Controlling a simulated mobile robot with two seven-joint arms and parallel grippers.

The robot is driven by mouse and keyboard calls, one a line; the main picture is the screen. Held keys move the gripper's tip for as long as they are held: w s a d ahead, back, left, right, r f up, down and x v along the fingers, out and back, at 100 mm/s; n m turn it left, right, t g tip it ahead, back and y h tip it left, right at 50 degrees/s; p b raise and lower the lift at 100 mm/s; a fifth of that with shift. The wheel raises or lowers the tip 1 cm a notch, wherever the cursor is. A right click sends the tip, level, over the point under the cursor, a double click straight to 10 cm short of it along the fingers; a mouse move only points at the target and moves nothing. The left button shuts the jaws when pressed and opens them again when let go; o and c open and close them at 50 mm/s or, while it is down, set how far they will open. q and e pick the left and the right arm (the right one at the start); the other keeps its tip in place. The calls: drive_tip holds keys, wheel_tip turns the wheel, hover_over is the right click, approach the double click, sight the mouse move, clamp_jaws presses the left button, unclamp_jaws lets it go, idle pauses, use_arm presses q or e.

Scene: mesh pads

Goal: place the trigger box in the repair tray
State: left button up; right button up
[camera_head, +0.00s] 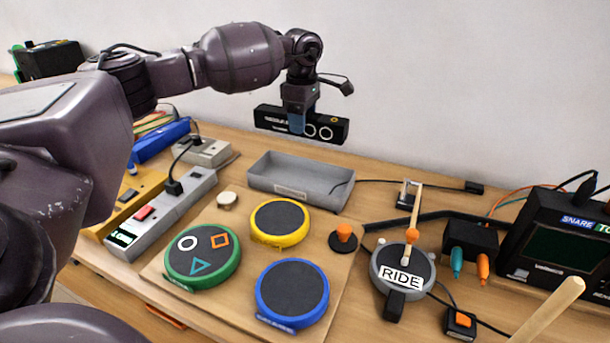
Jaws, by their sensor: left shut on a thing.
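My left gripper (297,122) is shut on the trigger box (327,128), a long black box with two pale rings and small lettering on its front. The gripper holds the box near its middle-left, in the air. The repair tray (283,187) is an open grey rectangular tray with a small label on its front wall. It stands on the table below the box, and its visible inside looks empty. There is a visible gap between box and tray in this view. My right gripper is not in view.
Green (197,283), yellow (263,243) and blue (268,322) pads lie on a board in front of the tray. A power strip (150,222) lies left. A RIDE pad (383,293) with an upright stick and a black module (540,280) stand right. Cables cross the back.

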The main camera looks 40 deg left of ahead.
use_arm(q)
drive_tip(key=b, duration=0.1)
hover_over(303, 185)
wheel_tip(303, 185, down, 10)
drive_tip(key=shift+f, duration=0.1)
wheel_tip(303, 185, down, 5)
drive_tip(key=shift+f+b, duration=0.1)
drive_tip(key=shift+b, duration=0.45)
drive_tip(key=shift+f, duration=0.25)
drive_tip(key=shift+r, duration=0.1)
drive_tip(key=shift+f, duration=0.2)
drive_tip(key=o, duration=0.8)
drive_tip(key=shift+o, duration=1.3)
